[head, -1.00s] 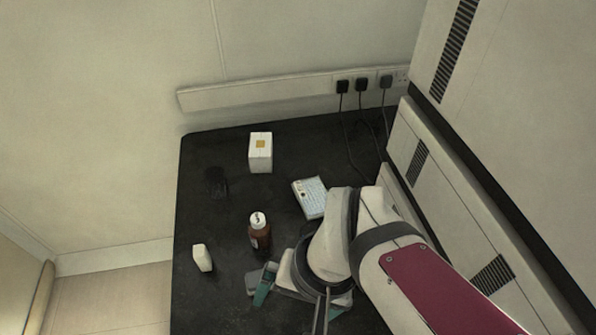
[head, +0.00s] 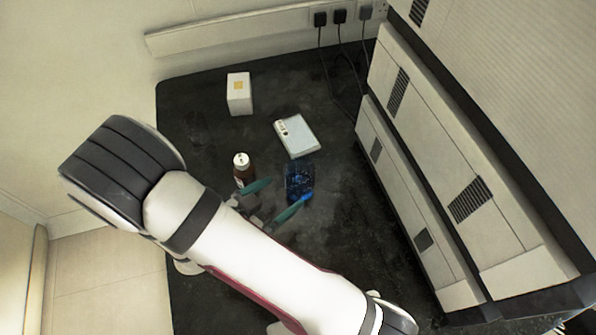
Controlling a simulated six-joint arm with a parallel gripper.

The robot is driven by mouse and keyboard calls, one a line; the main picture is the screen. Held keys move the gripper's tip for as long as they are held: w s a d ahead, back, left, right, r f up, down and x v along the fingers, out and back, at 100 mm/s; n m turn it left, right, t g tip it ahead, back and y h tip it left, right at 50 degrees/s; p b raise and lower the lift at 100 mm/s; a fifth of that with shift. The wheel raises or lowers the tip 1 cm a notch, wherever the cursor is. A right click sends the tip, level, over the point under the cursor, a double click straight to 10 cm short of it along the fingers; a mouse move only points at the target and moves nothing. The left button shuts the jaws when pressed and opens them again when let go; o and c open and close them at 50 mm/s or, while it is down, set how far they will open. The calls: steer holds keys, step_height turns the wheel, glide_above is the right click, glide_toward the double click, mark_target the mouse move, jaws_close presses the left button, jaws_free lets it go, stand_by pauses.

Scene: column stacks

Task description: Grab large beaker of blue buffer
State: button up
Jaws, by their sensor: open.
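A beaker of blue liquid (head: 298,178) stands on the dark bench, right of the brown bottle. My gripper (head: 283,194) is open, with its two teal fingers apart and pointing toward the beaker. One fingertip overlaps the beaker's lower edge in the head view; the other lies to its left, near the bottle. I cannot tell whether either finger touches the glass. My arm crosses the front of the bench and hides part of it.
The brown bottle with a white cap (head: 241,170) stands close to my left finger. A white box (head: 239,94) and a flat white device (head: 296,136) sit farther back. A dark, faint glass (head: 197,128) is at the left. Tall cabinets (head: 440,180) border the bench on the right.

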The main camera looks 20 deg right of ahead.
mark_target(291, 189)
steer(key=shift+x, duration=1.2)
steer(key=x, duration=0.5)
steer(key=shift+w+a+f, duration=0.1)
steer(key=shift+f, duration=0.35)
steer(key=c, duration=1.3)
